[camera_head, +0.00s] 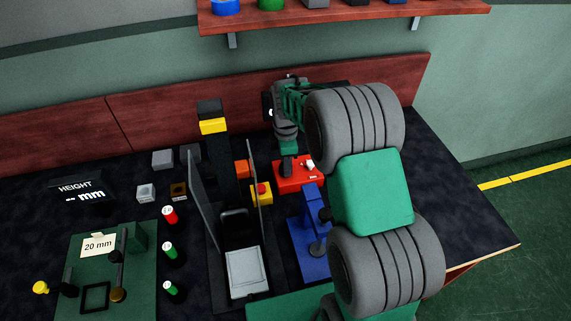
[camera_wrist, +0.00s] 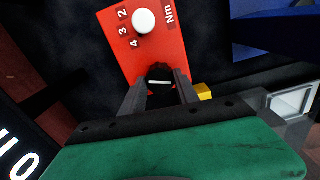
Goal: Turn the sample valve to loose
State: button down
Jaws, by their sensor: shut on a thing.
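A red block (camera_wrist: 140,52) carries a round white knob (camera_wrist: 144,21), the numbers 2, 3, 4 and the letters "Nm". At its near end is a black knob with a white line (camera_wrist: 160,83), which seems to be the sample valve; no "loose" mark is readable. My gripper (camera_wrist: 160,89) is shut on this black knob, with a finger on either side. The white line lies nearly across the wrist view. In the head view the red block (camera_head: 294,180) stands on the dark bench, and my gripper (camera_head: 287,167) reaches down onto it, hiding the black knob.
A blue fixture (camera_head: 308,235) stands close in front of the red block. A yellow box with a red button (camera_head: 261,194) and an orange block (camera_head: 242,169) are at its left. Upright grey panels (camera_head: 203,205) stand further left. A shelf (camera_head: 350,14) hangs above.

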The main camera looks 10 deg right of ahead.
jog(key=shift+n, duration=2)
jog(key=c, duration=0.9)
grip_release()
notch_tip(320, 180, up, 8)
jog(key=shift+f+b, duration=0.1)
jog(key=shift+b, duration=0.45)
